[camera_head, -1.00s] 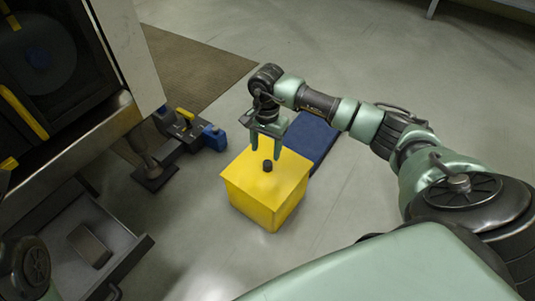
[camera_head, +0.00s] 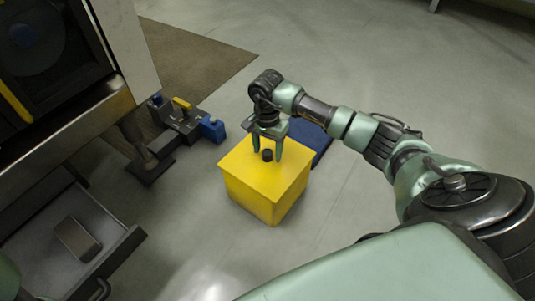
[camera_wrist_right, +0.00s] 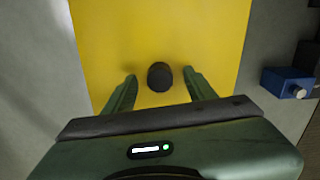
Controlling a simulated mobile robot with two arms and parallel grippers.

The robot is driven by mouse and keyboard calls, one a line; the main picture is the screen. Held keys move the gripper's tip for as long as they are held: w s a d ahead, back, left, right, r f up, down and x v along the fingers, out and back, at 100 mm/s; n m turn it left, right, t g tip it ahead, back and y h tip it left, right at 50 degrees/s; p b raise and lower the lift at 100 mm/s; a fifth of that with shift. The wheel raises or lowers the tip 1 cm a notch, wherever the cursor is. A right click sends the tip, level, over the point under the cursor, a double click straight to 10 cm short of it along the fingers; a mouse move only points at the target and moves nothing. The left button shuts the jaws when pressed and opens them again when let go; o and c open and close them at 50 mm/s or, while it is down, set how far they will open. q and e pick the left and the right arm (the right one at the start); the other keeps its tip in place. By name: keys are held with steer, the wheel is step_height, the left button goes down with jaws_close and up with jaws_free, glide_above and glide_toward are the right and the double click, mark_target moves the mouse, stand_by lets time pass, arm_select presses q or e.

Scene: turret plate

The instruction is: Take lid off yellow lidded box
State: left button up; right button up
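The yellow lidded box (camera_head: 266,190) stands on the floor in the middle of the head view. Its lid (camera_head: 248,163) is on it, with a dark round knob (camera_head: 267,155) on top. My right gripper (camera_head: 268,157) points down at the lid, its green fingers open on either side of the knob. In the right wrist view the knob (camera_wrist_right: 160,76) sits between the two fingertips (camera_wrist_right: 160,78), with a gap on each side. My left gripper is not in view; a bit of my left arm shows at the lower left edge.
A blue mat or panel (camera_head: 312,139) lies behind the box. A dark machine with an open grey drawer (camera_head: 113,245) stands at the left. A dark fixture with a blue block (camera_head: 212,130) is left of the box. The floor to the right is clear.

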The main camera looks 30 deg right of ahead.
jaws_close()
